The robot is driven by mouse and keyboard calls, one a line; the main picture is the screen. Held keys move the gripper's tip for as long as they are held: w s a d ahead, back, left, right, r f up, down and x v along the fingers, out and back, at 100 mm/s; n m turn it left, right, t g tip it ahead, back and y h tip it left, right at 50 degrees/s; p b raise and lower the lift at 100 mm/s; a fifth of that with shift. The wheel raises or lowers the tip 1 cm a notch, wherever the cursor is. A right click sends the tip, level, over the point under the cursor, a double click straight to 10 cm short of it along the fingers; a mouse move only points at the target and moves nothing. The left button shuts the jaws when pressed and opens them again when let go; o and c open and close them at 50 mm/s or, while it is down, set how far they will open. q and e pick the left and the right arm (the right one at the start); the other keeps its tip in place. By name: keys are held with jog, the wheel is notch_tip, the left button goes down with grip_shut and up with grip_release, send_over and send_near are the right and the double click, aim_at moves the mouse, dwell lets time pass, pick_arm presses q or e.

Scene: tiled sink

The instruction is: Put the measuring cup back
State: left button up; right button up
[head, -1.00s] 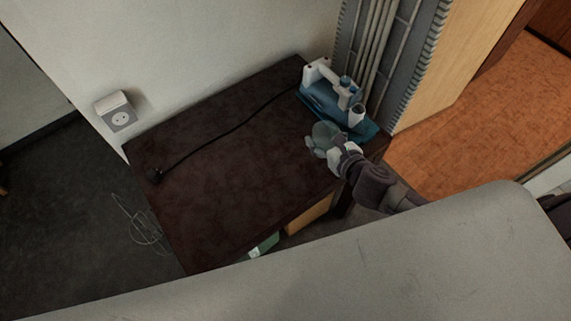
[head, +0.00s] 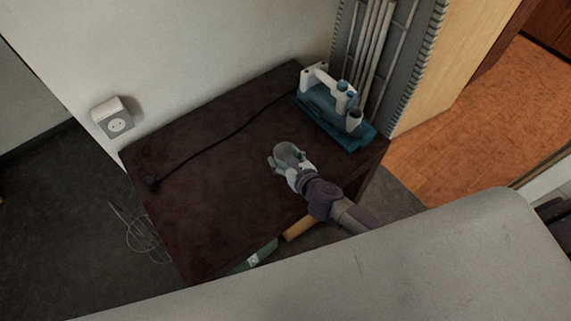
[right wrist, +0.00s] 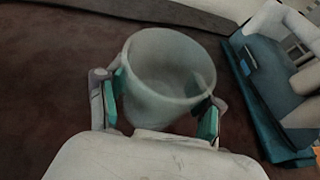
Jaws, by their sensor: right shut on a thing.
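The measuring cup (right wrist: 165,75) is a translucent, pale round cup with its open rim towards the right wrist camera. It also shows small and pale in the head view (head: 288,153), over the dark tabletop. My right gripper (head: 283,162) is shut on it, with one green-padded finger on each side of the cup in the right wrist view (right wrist: 163,97). Whether the cup touches the tabletop I cannot tell. My left gripper is not in view.
The dark brown table (head: 215,185) has wide free room left of the cup. A wall socket (head: 115,119) is at left.

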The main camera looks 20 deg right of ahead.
jog(key=shift+f+b, duration=0.5)
jog(key=shift+f, duration=1.15)
jog(key=shift+f, duration=0.15)
jog(key=o, duration=1.3)
jog(key=shift+c, duration=0.2)
jog(key=shift+r, duration=0.2)
jog(key=v, duration=1.1)
jog(key=shift+s+d+r, duration=0.1)
jog(key=shift+s+d, duration=0.05)
jog(key=shift+s, duration=0.25)
jog(key=shift+s+r, duration=0.1)
